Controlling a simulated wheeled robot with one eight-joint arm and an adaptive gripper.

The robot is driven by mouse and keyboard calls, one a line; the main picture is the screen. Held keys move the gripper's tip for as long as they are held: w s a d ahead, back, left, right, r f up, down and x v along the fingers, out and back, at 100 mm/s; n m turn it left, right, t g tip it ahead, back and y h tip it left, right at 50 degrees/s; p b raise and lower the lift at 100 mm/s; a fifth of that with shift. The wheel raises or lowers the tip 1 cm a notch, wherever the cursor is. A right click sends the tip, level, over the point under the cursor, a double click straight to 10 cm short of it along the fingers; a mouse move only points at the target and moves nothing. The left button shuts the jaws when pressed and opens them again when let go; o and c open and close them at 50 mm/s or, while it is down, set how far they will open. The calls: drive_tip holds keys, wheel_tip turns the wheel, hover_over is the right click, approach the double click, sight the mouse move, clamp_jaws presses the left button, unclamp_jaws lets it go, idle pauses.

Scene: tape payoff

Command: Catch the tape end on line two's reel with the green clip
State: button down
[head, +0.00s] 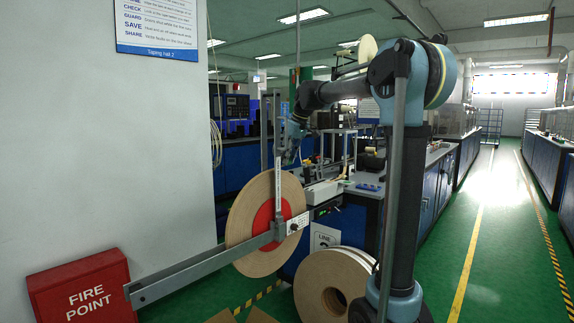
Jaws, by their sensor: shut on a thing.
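Line two's reel (245,227) is a large tan disc with a red centre (264,222), standing upright left of the bench. My gripper (287,158) points down just above the reel's top right edge. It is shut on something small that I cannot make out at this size. I cannot pick out the green clip or the tape end. A grey upright strip (278,185) stands in front of the reel, close beside my gripper.
A long grey bar (190,268) crosses low in front of the reel. Spare reels (332,283) stand on the floor by the bench. A red fire point box (82,290) is at lower left. The aisle (490,215) at right is clear.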

drive_tip(key=shift+r, duration=2.25)
drive_tip(key=shift+w+f, duration=0.1)
